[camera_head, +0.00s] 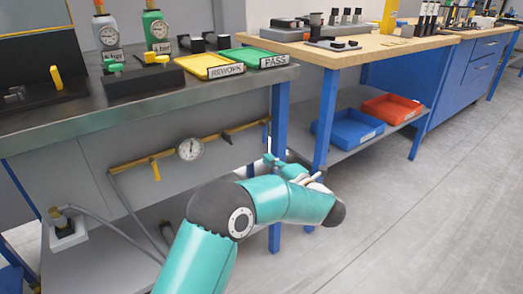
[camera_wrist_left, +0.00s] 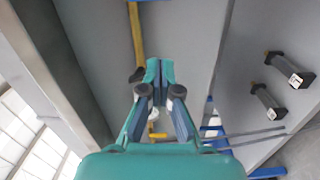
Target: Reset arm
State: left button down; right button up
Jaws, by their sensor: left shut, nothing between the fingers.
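My left arm reaches in from the bottom of the head view, bent low in front of the benches. My left gripper (camera_head: 272,160) is near the blue leg of the steel bench, below the tabletop level, partly hidden by my own wrist. In the left wrist view its fingers (camera_wrist_left: 153,72) are together, with nothing between them. My right arm and gripper are in neither view.
A steel bench (camera_head: 140,103) carries a yellow tray (camera_head: 205,66) and a green tray (camera_head: 255,57). A gauge (camera_head: 190,149) sits on a yellow pipe below. Blue (camera_head: 345,130) and red (camera_head: 391,109) bins lie on the wooden bench's lower shelf. The floor at right is clear.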

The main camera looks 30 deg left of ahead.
pick_arm(q)
jog(key=shift+v, duration=0.95)
jog(key=shift+a, duration=0.1)
jog(key=s+a+f+m+t+h, duration=0.1)
jog(key=a+f+m, duration=0.2)
jog(key=f, duration=0.4)
jog(key=s+a+f+m+h, duration=0.1)
jog(key=a+f+m, duration=0.25)
jog(key=f, duration=0.35)
jog(key=s+d+f+m+h, duration=0.3)
jog(key=d+f+m+h, duration=0.1)
jog(key=f, duration=0.4)
jog(key=s+d+f+m+h, duration=0.3)
jog(key=f+m+h, duration=0.2)
jog(key=f, duration=0.4)
jog(key=s+d+f+m+g+h, duration=0.35)
jog(key=s+d, duration=0.25)
jog(key=s, duration=0.2)
jog(key=s+d+f+m+g+h, duration=0.25)
jog(key=s+d+m, duration=0.25)
jog(key=s, duration=0.4)
jog(key=s+d+f+m+g+h, duration=0.2)
jog(key=s+d+m+h, duration=0.15)
jog(key=s+d, duration=0.35)
notch_tip(320, 180, up, 38)
jog(key=p, duration=3.8)
jog(key=shift+s+a+f, duration=0.15)
jog(key=shift+s+a, duration=0.2)
jog(key=shift+a, duration=0.05)
